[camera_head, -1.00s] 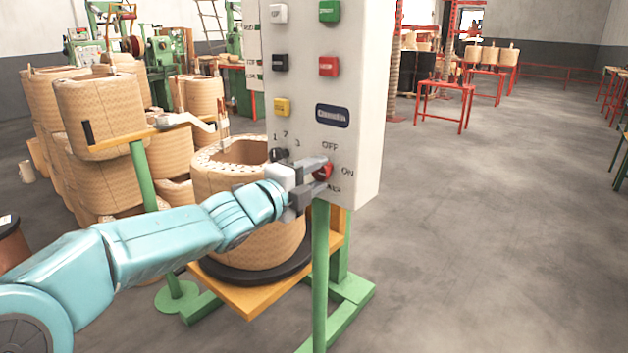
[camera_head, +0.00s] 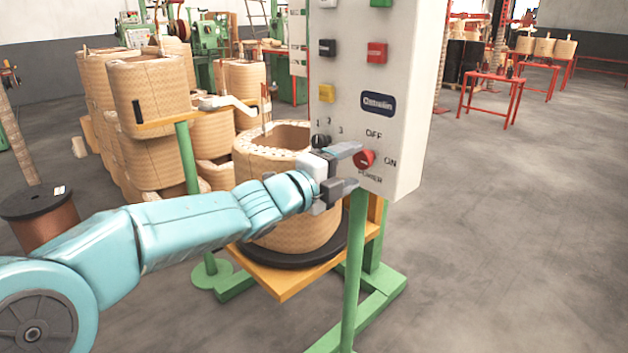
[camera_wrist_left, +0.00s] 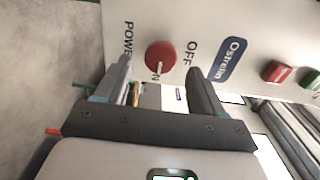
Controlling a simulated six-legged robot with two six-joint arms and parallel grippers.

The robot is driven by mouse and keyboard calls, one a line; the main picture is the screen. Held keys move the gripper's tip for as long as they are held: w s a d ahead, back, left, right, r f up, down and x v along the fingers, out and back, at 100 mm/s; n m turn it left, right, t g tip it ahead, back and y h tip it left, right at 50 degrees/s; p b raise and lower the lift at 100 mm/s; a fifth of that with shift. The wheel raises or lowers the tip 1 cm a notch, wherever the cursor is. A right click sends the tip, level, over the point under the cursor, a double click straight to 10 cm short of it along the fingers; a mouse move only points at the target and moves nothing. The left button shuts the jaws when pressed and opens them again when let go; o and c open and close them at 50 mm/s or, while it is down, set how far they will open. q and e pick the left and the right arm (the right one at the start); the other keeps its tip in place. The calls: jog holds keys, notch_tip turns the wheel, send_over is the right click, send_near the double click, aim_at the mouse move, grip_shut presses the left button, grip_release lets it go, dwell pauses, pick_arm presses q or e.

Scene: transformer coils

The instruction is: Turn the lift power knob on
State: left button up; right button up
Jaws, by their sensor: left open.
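The red round power knob (camera_head: 365,159) sits low on the pale control panel (camera_head: 405,130), between the OFF, ON and POWER labels. In the left wrist view the knob (camera_wrist_left: 160,57) shows between and just beyond my fingertips, with the POWER and OFF lettering on either side and the ON label partly covered. My left gripper (camera_head: 355,166) is open and empty, its fingers pointing at the panel, one above and one below the knob's level. In the wrist view the fingers (camera_wrist_left: 160,68) stand apart, clear of the knob. Which way the knob points is hard to tell. My right gripper is not in view.
A black selector knob (camera_head: 320,141) and several coloured buttons are on the panel. A green post (camera_head: 354,270) holds it up. A large coil (camera_head: 290,190) stands behind my left gripper on a yellow platform. The floor (camera_head: 520,230) at right is clear.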

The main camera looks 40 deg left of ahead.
pick_arm(q)
jog(key=s+a+p, duration=0.1)
jog(key=s+p, duration=0.1)
jog(key=s, duration=1.2)
jog(key=shift+w, duration=0.1)
